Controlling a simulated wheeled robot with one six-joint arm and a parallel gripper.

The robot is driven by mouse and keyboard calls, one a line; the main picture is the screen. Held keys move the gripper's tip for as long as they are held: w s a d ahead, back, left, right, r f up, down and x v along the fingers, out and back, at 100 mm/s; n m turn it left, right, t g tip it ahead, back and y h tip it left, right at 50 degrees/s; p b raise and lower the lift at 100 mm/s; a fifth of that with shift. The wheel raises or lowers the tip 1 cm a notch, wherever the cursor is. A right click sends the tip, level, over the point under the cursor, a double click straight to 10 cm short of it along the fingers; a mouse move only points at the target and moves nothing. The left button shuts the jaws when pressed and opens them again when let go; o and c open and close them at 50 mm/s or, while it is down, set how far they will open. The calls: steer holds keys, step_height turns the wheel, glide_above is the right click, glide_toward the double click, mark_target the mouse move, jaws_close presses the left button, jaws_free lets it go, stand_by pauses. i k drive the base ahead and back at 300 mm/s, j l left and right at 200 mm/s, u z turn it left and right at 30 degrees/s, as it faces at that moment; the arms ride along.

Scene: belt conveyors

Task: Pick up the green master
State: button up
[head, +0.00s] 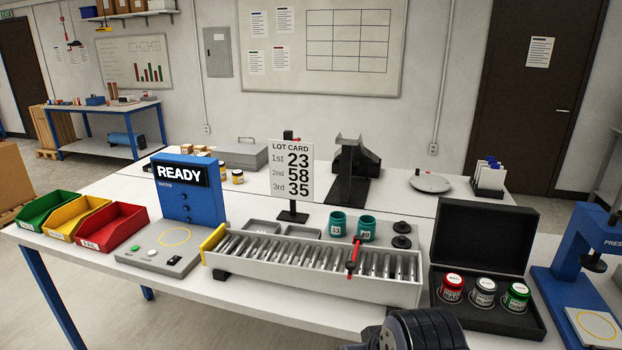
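The green master (516,297) is a short cylinder with a green band and a white top. It stands upright at the right end of a row of three in the open black case (488,322). A silver-grey one (483,291) stands in the middle and a red one (451,288) on the left. A dark, rounded part of my arm shows at the bottom edge, left of the case and apart from the green master. My gripper's fingers are not visible.
The case lid (482,236) stands open behind the masters. A roller conveyor (310,270) with a red lever lies to the left, and a blue press (580,255) to the right.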

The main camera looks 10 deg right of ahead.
mark_target(516, 297)
steer(key=z, duration=1.5)
